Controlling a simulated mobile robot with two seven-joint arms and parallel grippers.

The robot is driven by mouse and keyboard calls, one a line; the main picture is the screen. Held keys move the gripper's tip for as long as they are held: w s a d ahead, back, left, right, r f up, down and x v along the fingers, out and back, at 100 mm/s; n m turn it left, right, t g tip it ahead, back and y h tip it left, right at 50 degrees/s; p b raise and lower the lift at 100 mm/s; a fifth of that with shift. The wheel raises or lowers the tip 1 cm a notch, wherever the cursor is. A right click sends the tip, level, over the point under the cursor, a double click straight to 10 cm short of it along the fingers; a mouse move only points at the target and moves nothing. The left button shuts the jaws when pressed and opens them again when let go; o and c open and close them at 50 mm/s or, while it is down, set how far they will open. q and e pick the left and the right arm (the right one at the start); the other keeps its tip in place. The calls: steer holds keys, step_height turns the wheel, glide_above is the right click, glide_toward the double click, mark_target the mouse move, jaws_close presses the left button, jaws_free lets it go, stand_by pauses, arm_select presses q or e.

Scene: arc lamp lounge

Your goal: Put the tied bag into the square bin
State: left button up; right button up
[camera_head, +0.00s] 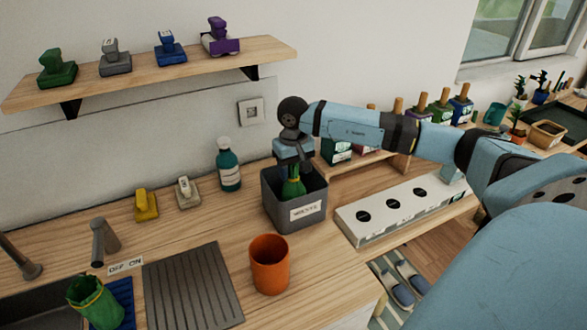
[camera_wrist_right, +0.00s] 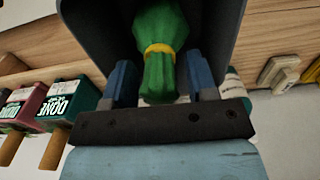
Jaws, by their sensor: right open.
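The green tied bag (camera_head: 292,187) sits inside the grey square bin (camera_head: 281,213), which carries a white label, in the head view. In the right wrist view the bag (camera_wrist_right: 160,30) shows a yellow tie around its neck, within the dark walls of the bin (camera_wrist_right: 85,25). My right gripper (camera_head: 293,164) is over the bin, pointing down. Its two blue fingers (camera_wrist_right: 161,78) are apart, one on each side of the bag's gathered top, with gaps visible. The bag's lower part is hidden by the bin. My left gripper is not in view.
An orange cup (camera_head: 270,264) stands in front of the bin. A teal bottle (camera_head: 228,166) is behind it to the left, and a white panel with round holes (camera_head: 405,206) lies to the right. A green crumpled item (camera_head: 95,302) is near the sink.

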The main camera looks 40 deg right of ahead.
steer(key=shift+r+p, duration=0.5)
step_height(320, 180, up, 11)
steer(key=shift+f+b, duration=0.1)
steer(key=shift+b, duration=0.65)
steer(key=shift+r, duration=0.75)
